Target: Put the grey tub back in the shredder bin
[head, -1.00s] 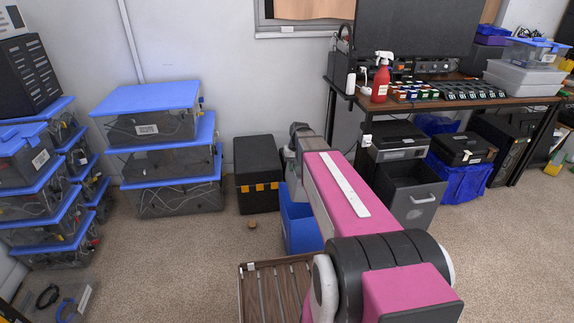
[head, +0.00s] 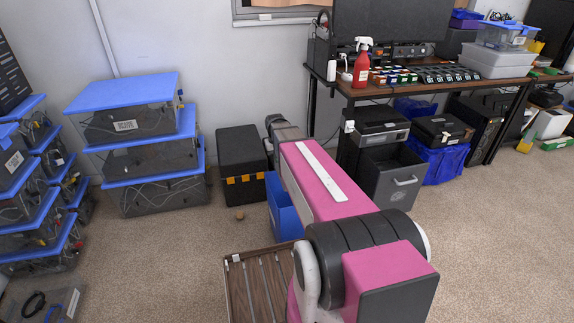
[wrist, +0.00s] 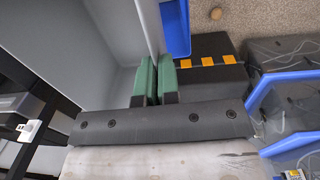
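The grey tub (head: 395,186) is a dark grey, open-topped box with a handle on its front. In the head view it sits out in front of the black and grey shredder (head: 380,127), under the desk. My arm hides its left side. In the wrist view the tub's grey inside (wrist: 75,35) fills the upper left. My gripper (wrist: 155,72) has green fingers close together on both sides of the tub's thin wall, shut on it. In the head view my gripper is hidden behind my pink arm. I cannot tell whether the tub touches the floor.
A blue bin (head: 284,212) and a black box with yellow latches (head: 241,165) stand left of the tub. Blue-lidded boxes (head: 145,150) are stacked farther left.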

